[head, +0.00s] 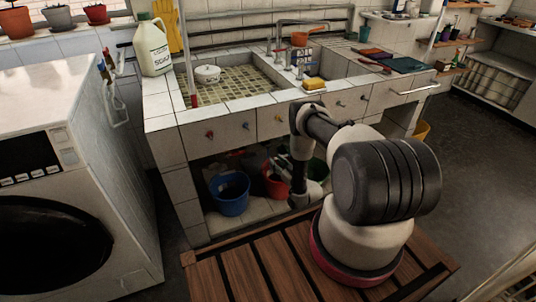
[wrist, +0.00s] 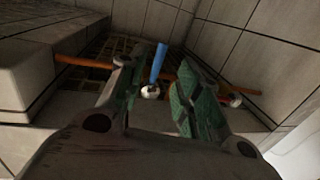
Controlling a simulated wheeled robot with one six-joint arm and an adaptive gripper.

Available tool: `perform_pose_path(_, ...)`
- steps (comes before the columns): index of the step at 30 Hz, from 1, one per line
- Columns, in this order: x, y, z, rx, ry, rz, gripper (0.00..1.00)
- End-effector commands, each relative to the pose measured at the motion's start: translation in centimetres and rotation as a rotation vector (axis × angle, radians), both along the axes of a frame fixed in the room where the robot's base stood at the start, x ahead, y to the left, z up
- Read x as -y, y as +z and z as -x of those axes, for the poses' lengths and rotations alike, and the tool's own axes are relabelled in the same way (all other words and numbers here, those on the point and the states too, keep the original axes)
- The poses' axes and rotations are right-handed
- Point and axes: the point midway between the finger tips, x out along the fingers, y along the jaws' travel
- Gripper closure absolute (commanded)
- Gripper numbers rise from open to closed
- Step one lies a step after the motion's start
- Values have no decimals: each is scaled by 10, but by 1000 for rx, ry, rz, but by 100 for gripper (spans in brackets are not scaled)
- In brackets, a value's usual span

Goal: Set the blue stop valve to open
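The blue stop valve shows in the wrist view as a straight blue lever (wrist: 158,63) above a round metal end (wrist: 150,91). The lever leans slightly to the right in the picture. It sits in front of a copper pipe (wrist: 83,62). My gripper (wrist: 154,75) is open, with one green-padded finger on each side of the lever. Gaps show between the lever and both pads, and I see no contact. In the head view my arm reaches down into the space under the sink. The gripper and the blue valve cannot be made out there.
The pipe runs across behind the fingers, with another small metal fitting (wrist: 234,100) at right. Tiled walls close in around the gripper. In the head view a blue bucket (head: 230,194) and a red bucket (head: 275,182) stand under the sink (head: 225,136). A washing machine (head: 75,190) is at left.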

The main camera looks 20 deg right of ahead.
Motion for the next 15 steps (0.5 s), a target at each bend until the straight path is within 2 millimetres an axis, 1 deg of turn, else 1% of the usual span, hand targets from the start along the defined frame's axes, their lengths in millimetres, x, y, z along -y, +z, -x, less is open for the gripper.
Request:
perform_pose_path(2,0,7,-3,28,-1,-4,66)
perform_pose_path(5,-3,8,-14,34,1,-2,66)
perform_pose_path(12,-11,8,-54,32,-1,-1,66)
perform_pose_path(15,-13,8,-67,31,-1,-2,66)
